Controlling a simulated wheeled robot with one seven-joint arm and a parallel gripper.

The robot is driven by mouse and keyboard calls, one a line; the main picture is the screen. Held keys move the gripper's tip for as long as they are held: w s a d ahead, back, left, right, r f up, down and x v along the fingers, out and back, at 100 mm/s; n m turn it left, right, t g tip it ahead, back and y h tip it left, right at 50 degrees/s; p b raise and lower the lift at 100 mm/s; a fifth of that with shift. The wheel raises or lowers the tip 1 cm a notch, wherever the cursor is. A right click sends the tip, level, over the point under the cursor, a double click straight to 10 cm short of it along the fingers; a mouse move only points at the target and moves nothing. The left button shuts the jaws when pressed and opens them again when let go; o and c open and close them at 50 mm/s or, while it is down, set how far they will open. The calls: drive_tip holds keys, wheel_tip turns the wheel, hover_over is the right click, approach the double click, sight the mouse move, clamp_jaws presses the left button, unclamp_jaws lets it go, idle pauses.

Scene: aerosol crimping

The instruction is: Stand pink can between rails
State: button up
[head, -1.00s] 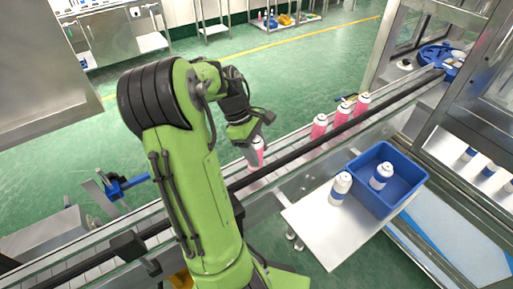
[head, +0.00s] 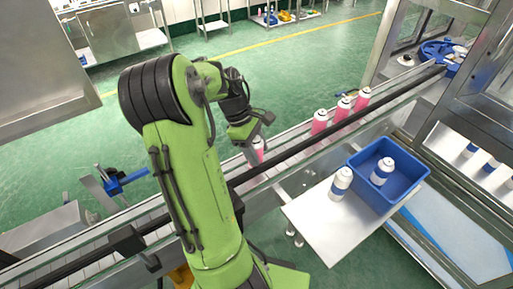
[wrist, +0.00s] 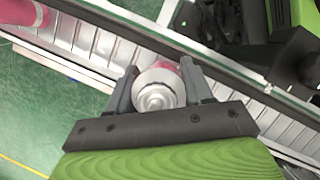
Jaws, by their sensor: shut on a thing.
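My gripper (wrist: 158,98) is shut on a pink can (wrist: 166,66) with a white and silver top, seen from above in the wrist view. In the head view this can (head: 257,148) sits at the conveyor (head: 290,143), between its rails, partly covered by my gripper (head: 252,146). It looks upright. Whether its base touches the belt cannot be told. The dark near rail (head: 335,124) runs along the conveyor in front of the can.
Several pink cans stand farther right on the conveyor, the closest one (head: 319,122) apart from the held can. A blue bin (head: 408,192) holds a white-and-blue can (head: 381,172); another (head: 341,184) stands beside it on a metal shelf (head: 322,232). The belt left of my arm looks clear.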

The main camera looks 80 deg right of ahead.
drive_tip(key=shift+f, duration=0.1)
drive_tip(key=o, duration=1.1)
drive_tip(key=p+v, duration=0.5)
drive_tip(key=v, duration=1.1)
drive_tip(key=shift+f, duration=0.1)
